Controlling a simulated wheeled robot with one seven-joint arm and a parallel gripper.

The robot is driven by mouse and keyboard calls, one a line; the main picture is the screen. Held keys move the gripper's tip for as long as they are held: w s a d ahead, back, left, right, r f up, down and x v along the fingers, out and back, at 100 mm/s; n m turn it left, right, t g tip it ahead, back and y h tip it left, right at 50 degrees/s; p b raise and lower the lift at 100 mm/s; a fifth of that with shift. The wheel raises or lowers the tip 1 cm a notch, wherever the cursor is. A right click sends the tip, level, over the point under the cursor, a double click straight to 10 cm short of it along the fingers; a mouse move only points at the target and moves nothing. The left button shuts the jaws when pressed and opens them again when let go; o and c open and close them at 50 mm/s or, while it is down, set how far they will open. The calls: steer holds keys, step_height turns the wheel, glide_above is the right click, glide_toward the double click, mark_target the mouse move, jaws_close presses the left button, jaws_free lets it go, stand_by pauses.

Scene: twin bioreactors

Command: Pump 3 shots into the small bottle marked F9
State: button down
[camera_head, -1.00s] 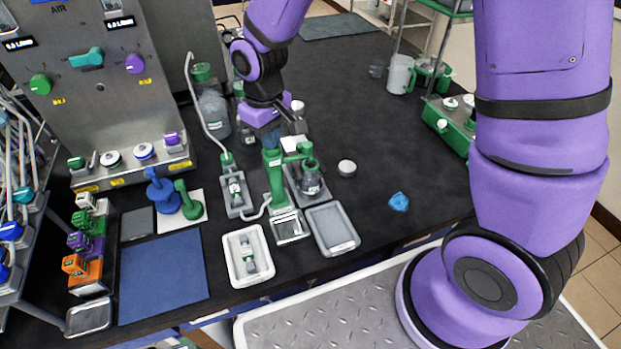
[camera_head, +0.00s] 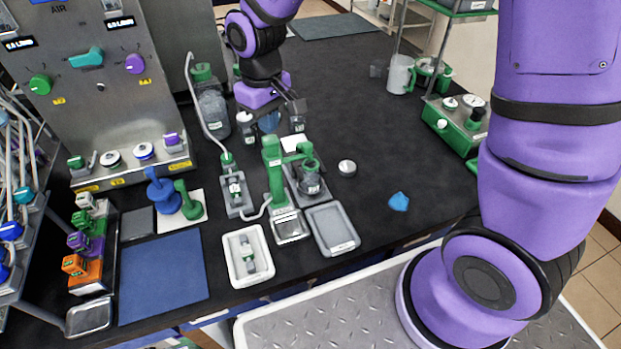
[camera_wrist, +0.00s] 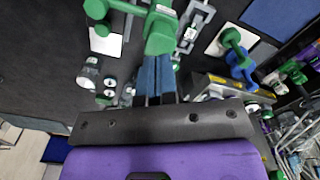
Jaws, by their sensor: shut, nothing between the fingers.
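A green post (camera_head: 272,165) with a side arm stands on the bench, with a grey scale-like plate at its foot. A small clear vessel with a green collar (camera_head: 311,182) stands under the arm, on a grey base. Its label is too small to read, so I cannot tell whether it is F9. Small capped bottles (camera_head: 246,126) stand behind the post, their marks also unreadable. My gripper (camera_head: 269,123) is shut and empty, behind and above the post. In the wrist view its blue fingers (camera_wrist: 153,78) are together, overlapping the green post's top (camera_wrist: 161,32) in the picture.
A large grey bottle with a green cap (camera_head: 213,112) and tube stands left of my gripper. A grey tray (camera_head: 332,229) and white tray (camera_head: 238,277) lie in front. A steel control panel (camera_head: 105,95) stands at left.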

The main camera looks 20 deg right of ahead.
step_height(320, 180, up, 6)
stand_by(0.9)
steer(key=shift+r, duration=0.1)
steer(key=s+d+r+m+t, duration=0.25)
steer(key=s+d+r, duration=0.45)
steer(key=d+r, duration=0.35)
steer(key=s+d+r+m+t, duration=0.3)
steer(key=s+d, duration=0.6)
steer(key=s, duration=0.4)
steer(key=shift+r, duration=0.5)
steer(key=shift+w+m, duration=0.1)
steer(key=shift+m, duration=0.15)
stand_by(0.8)
